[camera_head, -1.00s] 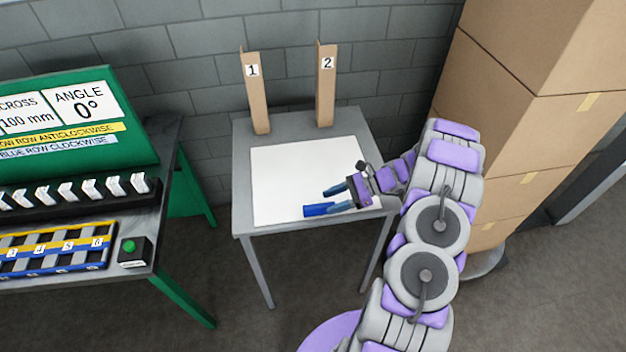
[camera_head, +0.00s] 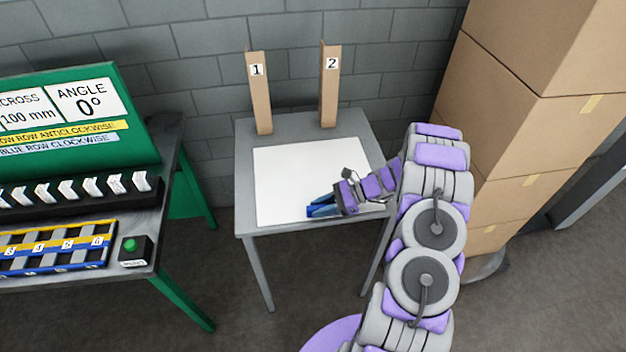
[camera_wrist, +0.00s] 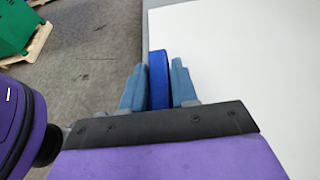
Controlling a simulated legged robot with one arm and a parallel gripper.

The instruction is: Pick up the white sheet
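The white sheet (camera_head: 295,175) lies flat on the small grey table and also shows at the right of the wrist view (camera_wrist: 245,65). A blue block (camera_wrist: 158,78) lies at the sheet's front edge, partly hidden by my fingers in the head view. My gripper (camera_wrist: 158,85) is low over the front of the sheet, pointing left. Its two blue-grey fingers stand close against both sides of the block, with hardly any gap visible. Whether the block is fixed to the sheet cannot be told.
Two brown upright posts, marked 1 (camera_head: 259,95) and 2 (camera_head: 329,90), stand at the back of the grey table (camera_head: 300,129). A bench with a green board (camera_head: 75,120) and a green button (camera_head: 130,245) is at the left. Stacked cardboard boxes (camera_head: 520,130) stand at the right.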

